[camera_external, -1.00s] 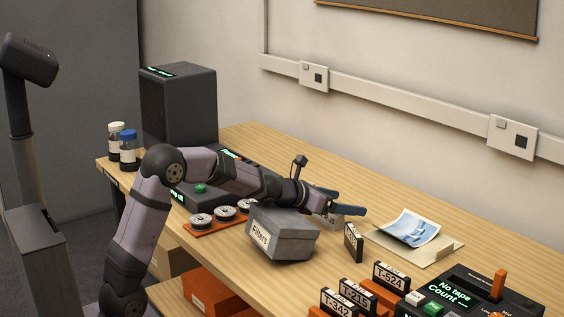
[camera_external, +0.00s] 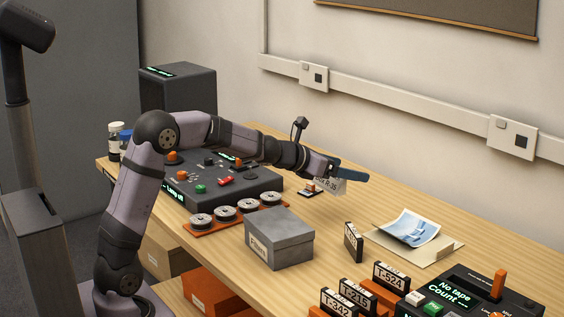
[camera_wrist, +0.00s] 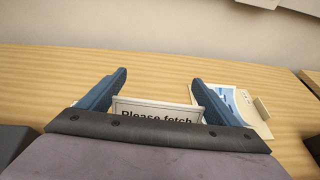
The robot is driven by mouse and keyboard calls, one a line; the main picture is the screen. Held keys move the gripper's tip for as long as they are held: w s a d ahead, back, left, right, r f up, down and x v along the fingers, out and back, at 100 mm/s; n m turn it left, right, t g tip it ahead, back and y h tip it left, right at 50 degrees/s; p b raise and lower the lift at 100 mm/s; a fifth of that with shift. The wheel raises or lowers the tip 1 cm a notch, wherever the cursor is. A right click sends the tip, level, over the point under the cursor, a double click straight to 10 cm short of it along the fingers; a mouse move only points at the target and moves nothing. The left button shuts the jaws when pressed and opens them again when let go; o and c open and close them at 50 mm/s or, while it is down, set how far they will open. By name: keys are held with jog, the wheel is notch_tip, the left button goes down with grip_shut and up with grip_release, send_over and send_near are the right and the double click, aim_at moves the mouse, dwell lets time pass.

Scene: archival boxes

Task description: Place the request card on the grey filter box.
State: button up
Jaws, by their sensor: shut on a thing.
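The request card (camera_external: 327,184) is a white card with dark print. My gripper (camera_external: 341,173) is shut on it and holds it above the table, behind the grey filter box. In the wrist view the card (camera_wrist: 155,113), reading "Please fetch", shows upright between my two blue fingers (camera_wrist: 158,100); its lower part is hidden by my gripper body. The grey filter box (camera_external: 282,240) stands on the table with its lid on and a "Filters" label on its left side. The card is apart from the box, and the lid is clear.
A small dark stand (camera_external: 310,191) is on the table below the card. A row of reels (camera_external: 223,214) lies left of the box. A black tape case (camera_external: 353,242) stands to its right, near an envelope with a blue picture (camera_external: 409,228). A control console (camera_external: 222,180) is behind.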

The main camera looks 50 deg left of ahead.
jog(key=shift+r, duration=0.15)
notch_tip(320, 180, up, 8)
jog(key=m+g+h+p, duration=0.3)
jog(key=m+g+h, duration=0.1)
jog(key=m+h, duration=0.4)
send_over(299, 224)
jog(key=shift+w+f+b, duration=0.1)
jog(key=shift+f+b, duration=0.6)
jog(key=shift+f, duration=4.1)
jog(key=shift+f+b, duration=0.25)
jog(key=shift+b, duration=0.05)
jog(key=o, duration=0.9)
jog(key=shift+r, duration=0.1)
jog(key=shift+r, duration=0.15)
